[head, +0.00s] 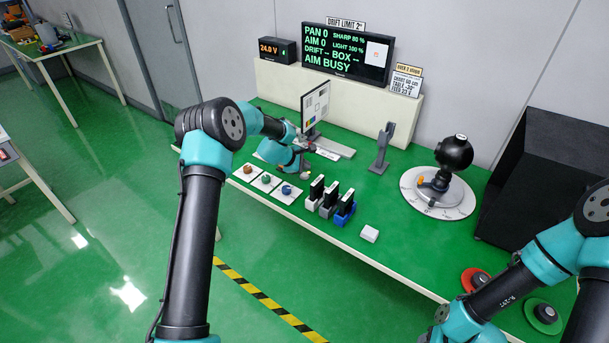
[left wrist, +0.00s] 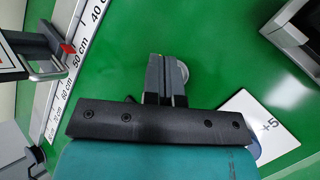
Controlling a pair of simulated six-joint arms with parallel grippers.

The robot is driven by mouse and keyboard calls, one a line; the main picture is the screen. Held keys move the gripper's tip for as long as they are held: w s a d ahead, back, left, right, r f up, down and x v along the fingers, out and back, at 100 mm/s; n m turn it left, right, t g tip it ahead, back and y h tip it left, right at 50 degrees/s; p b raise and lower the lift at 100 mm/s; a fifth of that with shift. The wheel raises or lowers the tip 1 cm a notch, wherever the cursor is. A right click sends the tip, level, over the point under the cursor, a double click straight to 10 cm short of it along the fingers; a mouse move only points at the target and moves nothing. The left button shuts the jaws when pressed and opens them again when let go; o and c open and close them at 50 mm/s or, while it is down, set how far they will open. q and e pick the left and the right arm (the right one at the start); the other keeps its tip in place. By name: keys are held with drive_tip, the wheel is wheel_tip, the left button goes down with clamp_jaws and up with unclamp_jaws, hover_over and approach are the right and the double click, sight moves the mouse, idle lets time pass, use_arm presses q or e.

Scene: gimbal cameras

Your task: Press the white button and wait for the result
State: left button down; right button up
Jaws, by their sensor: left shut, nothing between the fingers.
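A small white round thing, which looks like the white button (head: 305,177), is on the green table beside my left gripper (head: 306,166). In the left wrist view, a pale disc (left wrist: 184,70) shows partly behind the shut, empty fingers of my left gripper (left wrist: 166,72). I cannot tell whether the fingertips touch it. The wall display (head: 346,53) reads PAN 0, AIM 0, SHARP 80 %, LIGHT 100 %, dashes after DRIFT and BOX, and AIM BUSY. My right arm is at the right; its gripper is not in view.
Orange, green and blue knobs (head: 266,179) on white cards stand left of several black-topped blocks (head: 331,199). A test chart (head: 315,104) stands behind my left gripper. A black ball (head: 454,153) sits on a dial (head: 412,186) at right. A small white box (head: 370,233) is near the front edge.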

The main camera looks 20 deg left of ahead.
sight(304, 175)
use_arm(q)
drive_tip(key=shift+r, duration=2.1)
drive_tip(key=shift+a, duration=0.1)
